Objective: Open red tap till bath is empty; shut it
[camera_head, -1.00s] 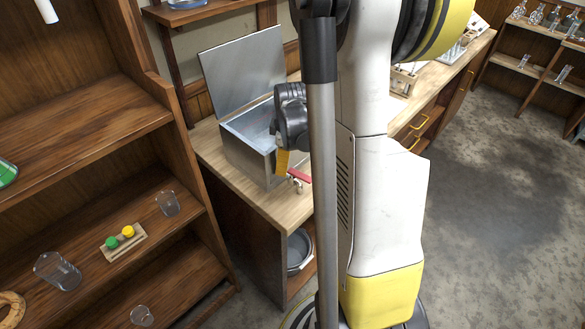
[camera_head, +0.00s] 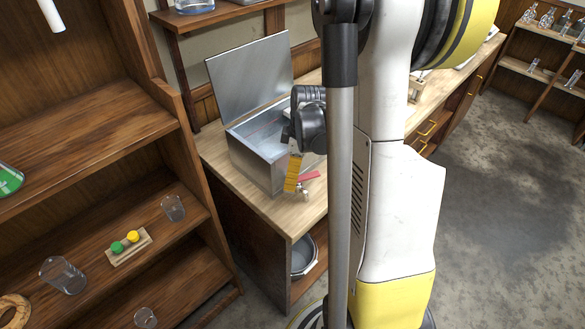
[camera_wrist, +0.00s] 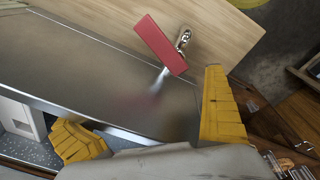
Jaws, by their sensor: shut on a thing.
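The metal bath (camera_head: 252,165) stands on the wooden bench with its lid raised; its water level is not clear. The red tap (camera_head: 309,177) is low on its front wall. In the wrist view, the red tap's lever (camera_wrist: 160,45) lies crosswise over the metal spout. My gripper (camera_head: 293,172) is at the bath's front, just above the tap. In the wrist view, my gripper (camera_wrist: 148,122) has its yellow fingers on either side of the bath's wall, apart from the lever. It appears shut on that wall, though the contact is partly hidden.
A grey basin (camera_head: 302,255) sits below the bench top, under the tap side. A wooden shelf (camera_head: 95,130) with glassware stands at the left. My column and arm hide part of the bench. Open floor (camera_head: 490,220) lies at the right.

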